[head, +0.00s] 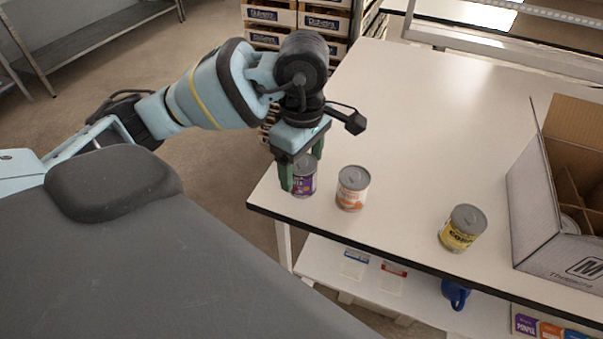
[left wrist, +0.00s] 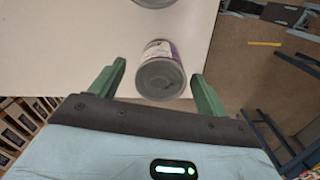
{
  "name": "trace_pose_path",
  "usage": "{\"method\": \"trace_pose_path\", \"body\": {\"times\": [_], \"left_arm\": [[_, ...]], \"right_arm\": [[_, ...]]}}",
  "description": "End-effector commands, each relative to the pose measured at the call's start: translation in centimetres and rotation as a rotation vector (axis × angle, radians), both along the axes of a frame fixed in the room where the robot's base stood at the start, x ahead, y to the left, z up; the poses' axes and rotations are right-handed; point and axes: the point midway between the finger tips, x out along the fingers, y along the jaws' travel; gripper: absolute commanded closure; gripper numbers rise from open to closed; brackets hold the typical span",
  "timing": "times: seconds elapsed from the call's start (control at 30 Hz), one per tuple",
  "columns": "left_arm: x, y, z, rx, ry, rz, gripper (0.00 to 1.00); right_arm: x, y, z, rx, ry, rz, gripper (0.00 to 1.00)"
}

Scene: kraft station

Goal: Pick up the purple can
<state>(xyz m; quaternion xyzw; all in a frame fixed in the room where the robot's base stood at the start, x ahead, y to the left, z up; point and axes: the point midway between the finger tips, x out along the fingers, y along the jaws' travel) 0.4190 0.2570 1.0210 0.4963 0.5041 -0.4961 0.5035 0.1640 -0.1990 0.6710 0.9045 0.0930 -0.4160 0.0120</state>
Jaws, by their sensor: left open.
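The purple can (head: 305,181) stands upright near the left corner of the white table (head: 420,120). My left gripper (head: 303,176) points down over it, with its green fingers open on either side of the can. In the left wrist view the can (left wrist: 161,72) sits between the two open fingers (left wrist: 158,88), with its grey lid toward the camera and a gap on each side. One finger partly hides the can in the head view. My right gripper is not in view.
An orange-labelled can (head: 352,189) stands close to the right of the purple can. A yellow-labelled can (head: 462,229) stands farther right. An open cardboard box (head: 535,215) with dividers is at the right edge. The table's front edge is close to the cans.

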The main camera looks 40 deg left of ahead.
Motion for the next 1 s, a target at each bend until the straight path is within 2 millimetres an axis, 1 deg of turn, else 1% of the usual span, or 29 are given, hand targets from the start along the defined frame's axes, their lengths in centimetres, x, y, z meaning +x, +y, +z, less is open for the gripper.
{"method": "trace_pose_path", "body": {"times": [0.07, 0.2, 0.3, 0.5, 0.9, 1.0], "left_arm": [[-0.3, -0.1, -1.0, 0.000, 0.001, -0.001, 0.24], [-0.2, -0.1, -2.6, 0.001, 0.000, 0.000, 0.24], [-0.2, -0.1, -3.0, 0.000, -0.002, 0.000, 0.24], [-0.2, -0.1, -3.0, 0.000, -0.002, 0.000, 0.24], [-0.2, -0.1, -3.0, 0.000, -0.002, 0.000, 0.76], [-0.1, -0.1, -3.0, 0.000, -0.003, 0.000, 0.76]], "right_arm": [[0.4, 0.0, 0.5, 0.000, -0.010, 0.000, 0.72], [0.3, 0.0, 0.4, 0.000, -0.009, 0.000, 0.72], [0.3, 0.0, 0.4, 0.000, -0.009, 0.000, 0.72], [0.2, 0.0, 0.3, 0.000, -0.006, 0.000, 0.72], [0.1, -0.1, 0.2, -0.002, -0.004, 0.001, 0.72], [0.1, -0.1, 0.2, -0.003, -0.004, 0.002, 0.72]]}}
